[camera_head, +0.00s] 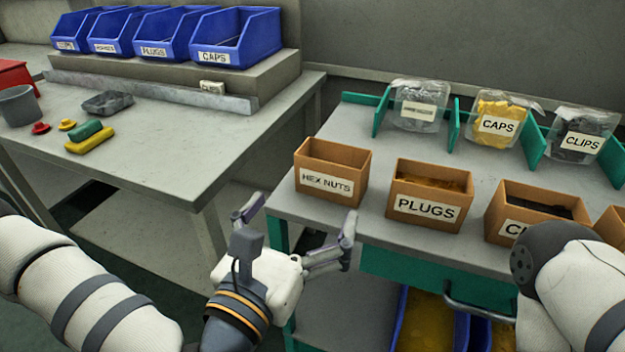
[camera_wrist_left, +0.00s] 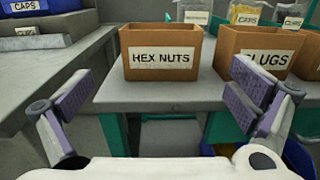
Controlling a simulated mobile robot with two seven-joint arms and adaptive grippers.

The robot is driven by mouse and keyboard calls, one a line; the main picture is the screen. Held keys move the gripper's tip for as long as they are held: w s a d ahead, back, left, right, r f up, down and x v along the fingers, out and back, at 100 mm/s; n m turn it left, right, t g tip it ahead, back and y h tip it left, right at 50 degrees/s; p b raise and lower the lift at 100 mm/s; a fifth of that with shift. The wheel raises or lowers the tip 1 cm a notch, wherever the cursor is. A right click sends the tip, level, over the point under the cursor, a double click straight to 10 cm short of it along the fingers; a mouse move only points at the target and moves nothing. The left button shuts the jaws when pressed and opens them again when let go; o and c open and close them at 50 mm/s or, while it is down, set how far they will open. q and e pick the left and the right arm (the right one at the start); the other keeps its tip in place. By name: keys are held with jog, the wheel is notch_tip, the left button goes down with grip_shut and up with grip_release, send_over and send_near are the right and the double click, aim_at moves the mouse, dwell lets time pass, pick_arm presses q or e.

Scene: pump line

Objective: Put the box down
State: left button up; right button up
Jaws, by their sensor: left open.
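A brown cardboard box labelled HEX NUTS (camera_head: 328,185) stands upright on the grey cart top (camera_head: 385,232), near its left front edge. Its visible inside looks empty. It also shows ahead in the left wrist view (camera_wrist_left: 162,67). My left gripper (camera_head: 299,216) is open and empty, just in front of the cart edge. Its fingers are spread to either side of the box's line and stand apart from it; in the left wrist view the gripper (camera_wrist_left: 163,92) shows the box beyond the fingertips. My right arm enters at the right, but its gripper is not visible.
Boxes labelled PLUGS (camera_head: 427,195) and CLIPS (camera_head: 530,213) stand to the right. Clear bags, including CAPS (camera_head: 497,122), sit behind between green dividers. A workbench (camera_head: 165,140) on the left holds blue bins (camera_head: 237,38) and small parts. A drawer handle (camera_head: 478,305) juts out below.

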aim_at(326, 178)
pick_arm(q)
jog(key=x, duration=1)
jog(key=shift+w+d+f+p, duration=0.1)
jog(key=shift+d+f+p, duration=0.1)
jog(key=shift+p, duration=0.15)
jog(key=c, duration=0.7)
jog(key=shift+c, duration=0.2)
